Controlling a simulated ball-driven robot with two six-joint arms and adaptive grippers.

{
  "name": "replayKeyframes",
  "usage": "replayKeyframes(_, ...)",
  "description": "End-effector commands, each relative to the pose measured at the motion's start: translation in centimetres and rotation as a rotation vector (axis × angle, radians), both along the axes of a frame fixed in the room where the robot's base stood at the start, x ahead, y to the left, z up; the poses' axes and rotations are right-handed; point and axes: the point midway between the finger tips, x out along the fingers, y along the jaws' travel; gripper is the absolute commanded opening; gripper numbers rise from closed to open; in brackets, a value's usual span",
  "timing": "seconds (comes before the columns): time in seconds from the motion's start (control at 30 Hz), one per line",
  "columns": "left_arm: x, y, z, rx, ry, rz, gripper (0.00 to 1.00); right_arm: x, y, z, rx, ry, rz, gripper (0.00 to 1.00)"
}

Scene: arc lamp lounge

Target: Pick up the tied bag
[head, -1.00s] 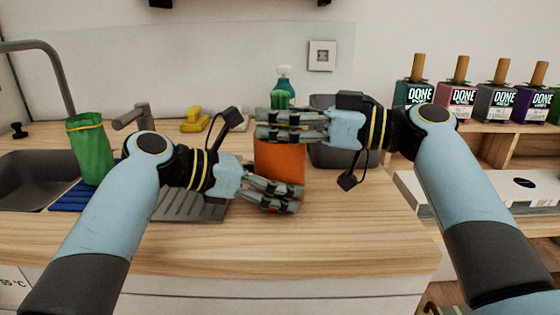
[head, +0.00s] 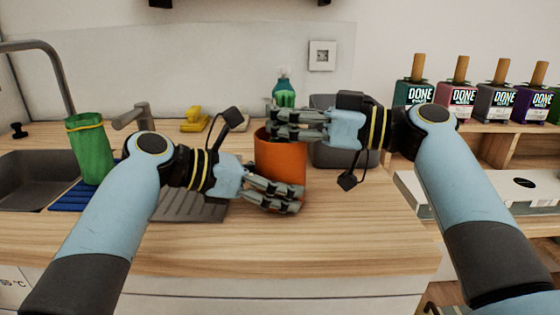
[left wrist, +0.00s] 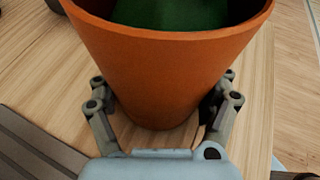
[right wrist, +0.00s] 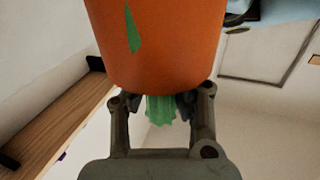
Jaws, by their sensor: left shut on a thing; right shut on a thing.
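A tapered green bag (head: 90,152) with a yellow band below its ruffled top stands upright by the sink, apart from both grippers. My left gripper (head: 297,199) is shut on the orange pot (head: 280,163). The left wrist view shows its fingers on either side of the pot (left wrist: 165,70), with green material (left wrist: 170,12) inside. My right gripper (head: 272,127) is at the pot's rim, shut on a crumpled green piece.
A grey sink (head: 25,180) with a tap (head: 60,75) is at the left. A grey box (head: 335,150) and a green bottle (head: 284,92) stand behind the pot. A yellow object (head: 195,120) lies at the back. The front of the wooden counter (head: 330,240) is clear.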

Motion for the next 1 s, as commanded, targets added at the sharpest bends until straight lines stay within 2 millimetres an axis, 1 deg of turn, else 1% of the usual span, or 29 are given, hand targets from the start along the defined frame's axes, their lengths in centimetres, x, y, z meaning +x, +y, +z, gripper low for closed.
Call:
replayKeyframes(0.33, 0.1, 0.2, 0.0, 0.002, -0.001, 0.006, 0.33, 0.0, -0.1, 0.1, -0.003, -0.001, 0.0, 0.0)
replayKeyframes(0.47, 0.2, 0.2, 0.0, 0.003, 0.0, 0.007, 0.33, 0.0, -0.1, 1.0, -0.003, -0.004, 0.0, 0.0)
replayKeyframes(0.57, 0.1, 0.2, 0.0, 0.003, 0.001, 0.006, 0.33, 0.0, -0.1, 3.0, -0.002, -0.009, -0.001, 0.0)
replayKeyframes(0.9, 0.1, 0.1, -0.1, 0.003, 0.001, 0.003, 0.33, 0.0, -0.1, 12.5, -0.001, -0.009, -0.001, 0.0)
replayKeyframes(1.0, 0.0, 0.1, -0.1, 0.002, 0.001, 0.003, 0.33, 0.0, -0.1, 14.8, -0.002, -0.007, 0.0, 0.0)
